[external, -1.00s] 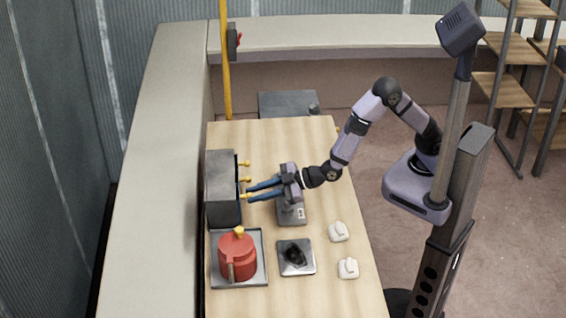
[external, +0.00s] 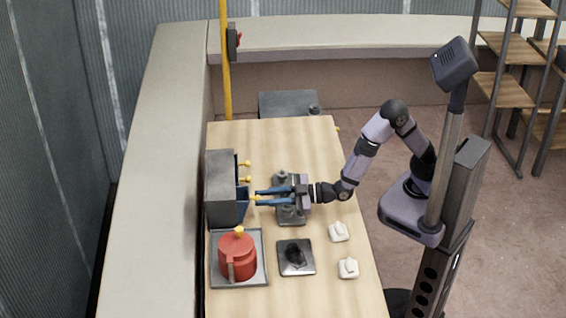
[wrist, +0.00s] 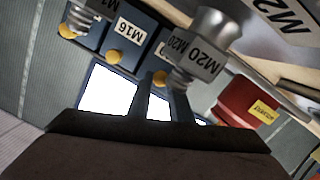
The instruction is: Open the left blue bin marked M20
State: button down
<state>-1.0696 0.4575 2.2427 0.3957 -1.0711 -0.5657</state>
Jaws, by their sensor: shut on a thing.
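My gripper (external: 258,197) is shut on the yellow knob (external: 256,198) of a blue bin (external: 242,203) at the front end of the grey cabinet (external: 221,190). This bin stands partly drawn out of the cabinet. In the wrist view my two dark fingers (wrist: 160,97) close around a yellow knob (wrist: 160,78). An M20 label shows beside that knob, partly hidden by a metal bolt-like piece (wrist: 212,40) that also bears an M20 label. The neighbouring blue bin (wrist: 118,43) is marked M16.
A red pot (external: 238,258) stands on a grey tray (external: 262,275) beside the cabinet. A grey stand (external: 291,216) with metal pieces lies beneath my gripper. A square dark plate (external: 297,270) and two white blocks (external: 339,232) sit nearer the front of the table.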

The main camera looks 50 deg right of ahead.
aim_at(292, 208)
jog(key=shift+s+d+f+b, duration=0.3)
jog(key=shift+f+b, duration=0.05)
jog(key=shift+f, duration=0.25)
jog(key=shift+s+d+f+b, duration=0.25)
jog(key=shift+s+f+b, duration=0.05)
jog(key=shift+f, duration=0.3)
jog(key=c, duration=1.7)
grip_release()
jog(key=shift+o, duration=0.4)
jog(key=shift+a, duration=0.1)
jog(key=shift+r, duration=0.15)
jog(key=shift+b+v, duration=0.45)
jog(key=shift+v, duration=3.25)
jog(key=shift+w+r, duration=0.1)
